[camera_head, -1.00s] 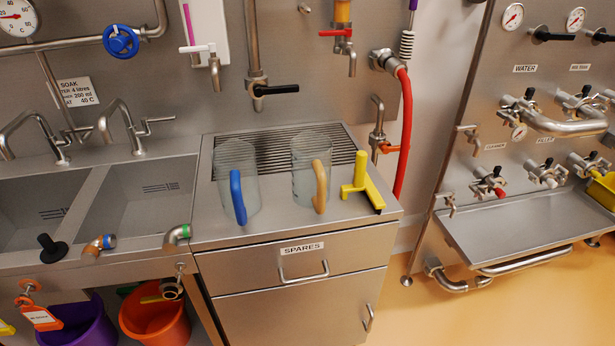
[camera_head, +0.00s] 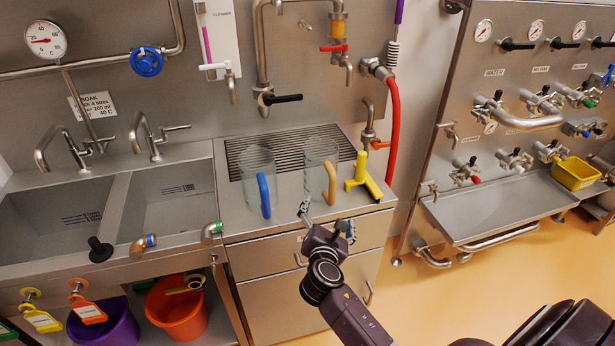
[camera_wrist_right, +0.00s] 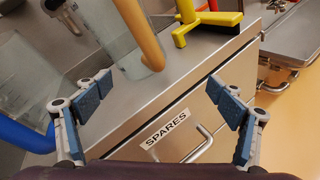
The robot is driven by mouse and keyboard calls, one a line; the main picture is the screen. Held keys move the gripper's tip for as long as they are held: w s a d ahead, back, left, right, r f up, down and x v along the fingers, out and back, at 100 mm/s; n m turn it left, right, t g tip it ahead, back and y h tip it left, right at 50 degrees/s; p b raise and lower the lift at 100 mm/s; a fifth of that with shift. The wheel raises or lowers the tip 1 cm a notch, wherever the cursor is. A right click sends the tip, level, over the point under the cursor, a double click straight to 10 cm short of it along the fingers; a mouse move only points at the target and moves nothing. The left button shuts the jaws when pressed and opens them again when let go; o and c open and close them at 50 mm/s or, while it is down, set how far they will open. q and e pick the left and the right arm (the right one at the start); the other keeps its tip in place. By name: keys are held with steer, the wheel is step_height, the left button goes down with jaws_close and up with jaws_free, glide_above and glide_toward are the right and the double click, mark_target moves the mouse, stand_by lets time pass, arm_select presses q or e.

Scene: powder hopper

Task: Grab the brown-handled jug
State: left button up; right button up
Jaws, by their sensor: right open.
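The brown-handled jug (camera_head: 313,172) is clear, with a tan-brown handle (camera_head: 330,183) facing the counter's front edge. It stands upright on the steel counter, between a blue-handled clear jug (camera_head: 257,180) and a yellow tool (camera_head: 366,178). My right gripper (camera_head: 326,216) is open and empty, just in front of the jug, near the counter edge. In the right wrist view the handle (camera_wrist_right: 139,32) comes down between and beyond the open fingers, apart from them. The jug body (camera_wrist_right: 103,43) shows to its left, partly cut off. My left gripper is not in view.
The blue handle (camera_wrist_right: 25,136) lies close to the left finger in the right wrist view. The SPARES drawer and its pull handle (camera_wrist_right: 198,145) are below the counter edge. A red hose (camera_head: 394,125) hangs behind right; a double sink (camera_head: 70,215) is at left.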

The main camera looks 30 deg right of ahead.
mark_target(320, 166)
steer(key=w+r+n+t, duration=0.1)
steer(key=r+n, duration=0.1)
steer(key=r, duration=0.1)
steer(key=w+r+n+h, duration=0.1)
steer(key=w+r, duration=0.1)
steer(key=r, duration=0.1)
steer(key=w+r+n+t, duration=0.1)
steer(key=r+n, duration=0.1)
steer(key=r, duration=0.1)
steer(key=shift+w+a+r+n+t, duration=0.2)
steer(key=shift+w+r+n+t, duration=0.1)
steer(key=shift+w+r+p, duration=0.15)
steer(key=shift+w+p, duration=0.05)
steer(key=shift+p, duration=0.1)
steer(key=shift+x, duration=0.9)
steer(key=shift+w+d+p, duration=0.3)
steer(key=shift+w+d, duration=0.2)
steer(key=shift+w, duration=0.05)
steer(key=x, duration=0.3)
steer(key=shift+p, duration=0.3)
steer(key=shift+w+d, duration=0.35)
steer(key=shift+w, duration=0.2)
steer(key=shift+s, duration=0.1)
